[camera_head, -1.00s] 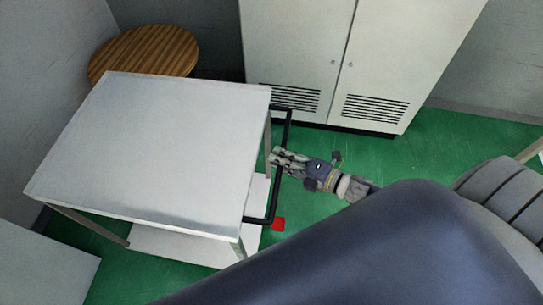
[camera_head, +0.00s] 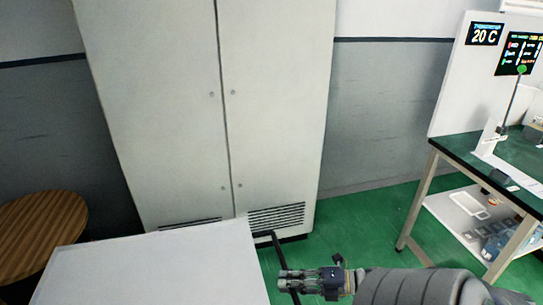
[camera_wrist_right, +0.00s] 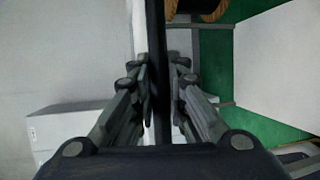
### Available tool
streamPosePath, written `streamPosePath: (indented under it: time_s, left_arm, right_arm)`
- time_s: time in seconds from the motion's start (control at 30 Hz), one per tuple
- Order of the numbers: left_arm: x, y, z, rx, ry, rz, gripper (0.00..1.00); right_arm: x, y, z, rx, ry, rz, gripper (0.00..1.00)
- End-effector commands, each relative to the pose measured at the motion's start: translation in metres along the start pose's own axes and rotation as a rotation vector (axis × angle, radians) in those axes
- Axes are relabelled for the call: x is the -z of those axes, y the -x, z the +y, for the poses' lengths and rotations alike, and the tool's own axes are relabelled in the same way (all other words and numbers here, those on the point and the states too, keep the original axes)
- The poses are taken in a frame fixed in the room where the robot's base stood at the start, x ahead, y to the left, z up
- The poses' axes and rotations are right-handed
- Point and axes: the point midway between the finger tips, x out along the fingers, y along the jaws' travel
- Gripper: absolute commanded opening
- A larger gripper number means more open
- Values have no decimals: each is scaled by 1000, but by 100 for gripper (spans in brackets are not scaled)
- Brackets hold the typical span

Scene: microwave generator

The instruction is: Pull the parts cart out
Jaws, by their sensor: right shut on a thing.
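The parts cart (camera_head: 160,268) has a flat white top, in the lower left of the head view; its lower part is cut off by the frame. Its black handle (camera_head: 279,256) is on its right side. My right gripper (camera_head: 284,280) comes in from the right and is shut on the handle. In the right wrist view the black handle bar (camera_wrist_right: 178,80) runs upright between the fingers of my right gripper (camera_wrist_right: 160,75). My left gripper is not in view.
A tall two-door white cabinet (camera_head: 215,110) stands behind the cart. A round wooden stool (camera_head: 38,228) is at the left. A green-topped workbench (camera_head: 458,158) with equipment stands at the right. Green floor (camera_head: 355,225) is clear between cabinet and bench.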

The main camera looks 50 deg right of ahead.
Motion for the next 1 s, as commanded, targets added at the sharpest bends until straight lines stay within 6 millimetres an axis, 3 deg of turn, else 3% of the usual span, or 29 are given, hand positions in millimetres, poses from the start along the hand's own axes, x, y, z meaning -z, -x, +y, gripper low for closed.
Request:
streamPosePath:
  time_s: [0.5, 0.53, 0.6, 1.0]
  left_arm:
    - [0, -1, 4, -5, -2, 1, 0]
    - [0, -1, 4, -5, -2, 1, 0]
    - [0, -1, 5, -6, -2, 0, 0]
    - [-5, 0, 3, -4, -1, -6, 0]
  right_arm:
    - [-4, 8, -2, 0, 0, 1, 0]
    - [-4, 8, -2, 0, 0, 1, 18]
    - [-4, 8, -2, -1, 0, 1, 34]
    - [-3, 12, -2, -1, -1, 1, 35]
